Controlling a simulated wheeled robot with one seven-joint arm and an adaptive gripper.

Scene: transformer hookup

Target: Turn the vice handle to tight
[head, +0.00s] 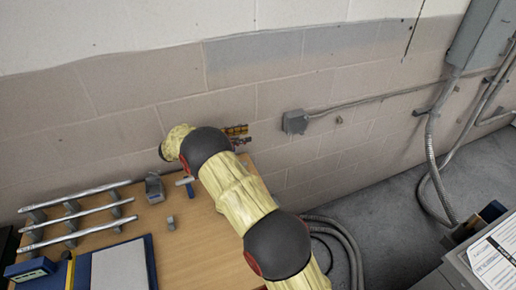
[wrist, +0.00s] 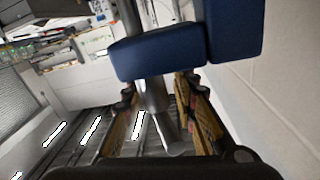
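In the wrist view my gripper (wrist: 162,112) has its two yellowish fingers apart. A grey metal bar (wrist: 152,92), which looks like the vice handle or screw, runs down between them. Whether either finger touches it I cannot tell. Dark blue blocks (wrist: 160,50), which look like the vice body, fill the top centre and right, very close to the camera. In the head view my arm reaches over the bench, and its black joint hides most of the vice area. A small blue-and-light piece (head: 185,181) shows left of my arm.
Metal rods (head: 82,209) lie on grey supports at the bench's left. A small grey device (head: 154,188) and a grey block (head: 171,223) stand on the wooden bench (head: 195,250). The block wall (head: 120,105) is close behind. Hoses (head: 345,240) lie on the floor at right.

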